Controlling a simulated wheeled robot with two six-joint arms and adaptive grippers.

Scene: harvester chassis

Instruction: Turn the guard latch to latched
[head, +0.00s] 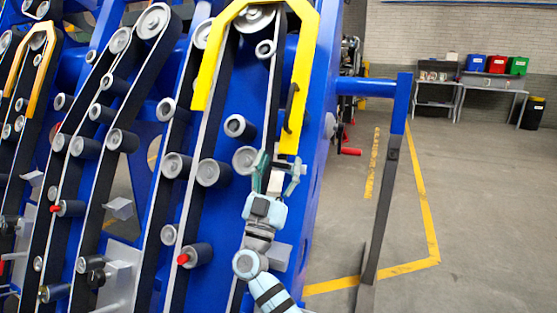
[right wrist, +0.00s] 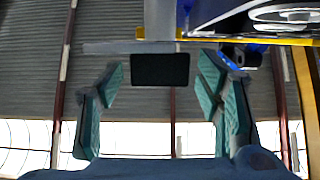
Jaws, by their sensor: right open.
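The yellow guard (head: 303,60) arches over the belt and rollers at the top middle of the head view, with a thin black handle (head: 290,108) on its right leg. My right gripper (head: 278,172) is open just below the lower end of that leg. In the right wrist view, my open right gripper (right wrist: 161,95) has its fingers on either side of a black rectangular pad on a grey bar, seemingly the guard latch (right wrist: 160,69). The pad lies beyond the fingertips or between them; I cannot tell if they touch. The latch's angle is unclear in the head view. My left gripper is not in view.
The blue chassis side plate (head: 318,150) stands close to the right of my gripper. Rollers (head: 208,172) and a red-tipped roller (head: 195,256) lie left of it. A blue post (head: 401,100) stands further right. Open floor (head: 480,220) extends beyond it.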

